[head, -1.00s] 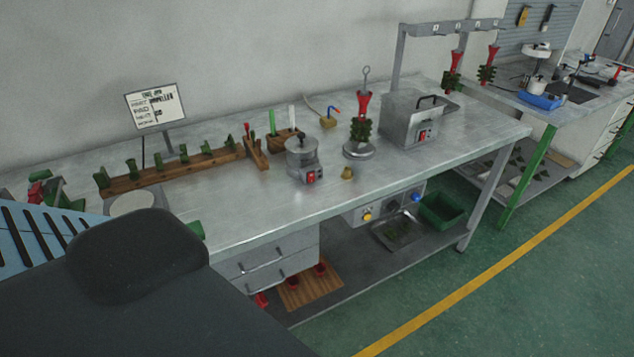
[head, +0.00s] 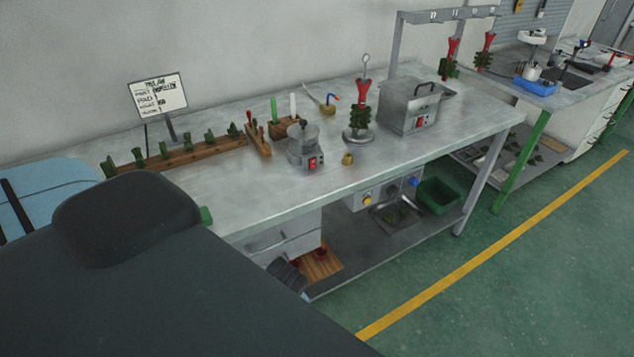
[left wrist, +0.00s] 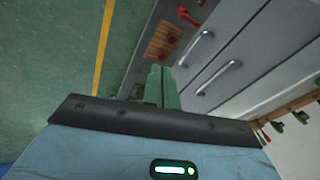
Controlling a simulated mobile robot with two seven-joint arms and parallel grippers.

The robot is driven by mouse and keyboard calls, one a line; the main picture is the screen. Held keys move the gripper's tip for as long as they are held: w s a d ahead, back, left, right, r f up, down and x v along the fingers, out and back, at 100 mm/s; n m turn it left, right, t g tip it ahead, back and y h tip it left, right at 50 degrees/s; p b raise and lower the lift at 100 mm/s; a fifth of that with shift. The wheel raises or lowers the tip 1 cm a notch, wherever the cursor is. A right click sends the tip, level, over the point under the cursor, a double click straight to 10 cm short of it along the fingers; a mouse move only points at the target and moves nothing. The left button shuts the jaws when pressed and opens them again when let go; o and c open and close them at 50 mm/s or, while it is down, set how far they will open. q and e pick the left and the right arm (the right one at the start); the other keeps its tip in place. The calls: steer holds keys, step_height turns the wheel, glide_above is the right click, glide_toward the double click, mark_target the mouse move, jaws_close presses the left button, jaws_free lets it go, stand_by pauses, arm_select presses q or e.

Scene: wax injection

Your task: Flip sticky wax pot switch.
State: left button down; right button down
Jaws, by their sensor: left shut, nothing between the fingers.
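A small round metal pot (head: 303,146) with a lid stands near the middle of the long bench. Its red switch (head: 313,163) faces the front edge. The switch is too small to read its position. A larger metal box unit (head: 408,107) farther right has a similar red switch (head: 421,121). I cannot tell for sure which is the sticky wax pot. My left gripper (left wrist: 161,88) shows in the left wrist view, its green fingers shut and empty, in front of the drawers. It is well away from both switches. My right gripper is not identifiable in these views.
The metal bench (head: 260,195) has bare top left of the pot. A wooden rack (head: 190,157) with green pieces lies behind, and a small brass pot (head: 347,159) stands right of the round pot. Drawers (head: 285,240) and a lower shelf (head: 395,240) lie below. A dark part overlaps the wooden board (head: 322,264).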

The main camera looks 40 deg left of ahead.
arm_select(q)
steer(key=w+a+r+y, duration=0.1)
steer(key=w+a+r, duration=0.15)
steer(key=w, duration=0.55)
steer(key=w+a+r+y, duration=0.2)
steer(key=w+a, duration=0.1)
steer(key=w, duration=0.4)
steer(key=w+r+m+y, duration=0.1)
steer(key=w+r+m, duration=0.1)
steer(key=w+r, duration=0.8)
steer(key=w, duration=0.3)
steer(key=shift+w+r+m, duration=0.3)
steer(key=shift+w+r, duration=0.05)
steer(key=shift+w, duration=0.05)
steer(key=shift+a+f, duration=0.1)
